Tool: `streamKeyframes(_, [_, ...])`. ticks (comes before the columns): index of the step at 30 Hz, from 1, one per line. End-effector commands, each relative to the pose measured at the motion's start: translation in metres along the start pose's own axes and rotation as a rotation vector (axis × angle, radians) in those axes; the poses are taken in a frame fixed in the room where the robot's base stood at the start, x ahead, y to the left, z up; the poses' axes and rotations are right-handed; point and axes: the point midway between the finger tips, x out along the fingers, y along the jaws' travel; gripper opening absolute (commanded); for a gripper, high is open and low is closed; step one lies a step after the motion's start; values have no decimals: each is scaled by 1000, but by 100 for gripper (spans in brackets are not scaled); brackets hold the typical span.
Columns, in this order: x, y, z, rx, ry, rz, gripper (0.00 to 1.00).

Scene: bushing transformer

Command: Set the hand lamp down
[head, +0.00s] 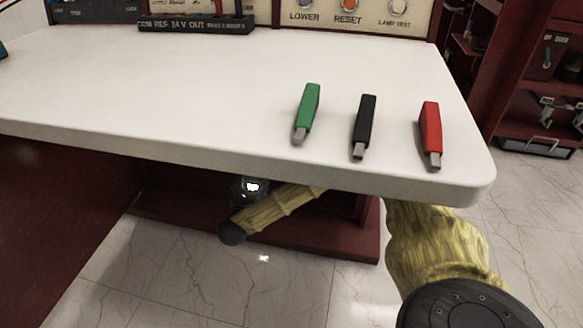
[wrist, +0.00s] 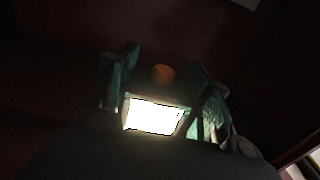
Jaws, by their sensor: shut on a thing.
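The hand lamp (wrist: 155,116) shows in the wrist view as a bright, lit panel, with its body dark around it. My gripper (wrist: 160,88) is shut on it, with a teal finger on each side. In the head view the lamp's glow (head: 252,187) shows below the front edge of the white worktop (head: 180,85), in the shadow under it. My yellow-sleeved arm reaches beneath the worktop there, and the gripper itself is too dark to make out. The lamp is below the level of the worktop.
A green (head: 307,108), a black (head: 364,125) and a red handled piece (head: 431,132) lie on the worktop's right part. A labelled panel (head: 350,18) stands behind. A dark red base (head: 330,235) lies below, and shelves (head: 545,90) stand at right.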

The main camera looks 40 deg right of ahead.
Motion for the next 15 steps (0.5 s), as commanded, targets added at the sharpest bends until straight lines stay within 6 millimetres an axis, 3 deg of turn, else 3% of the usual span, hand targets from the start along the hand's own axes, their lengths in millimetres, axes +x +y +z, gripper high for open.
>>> streamKeyframes(15, [99, -3, -11, 2, -3, -7, 5])
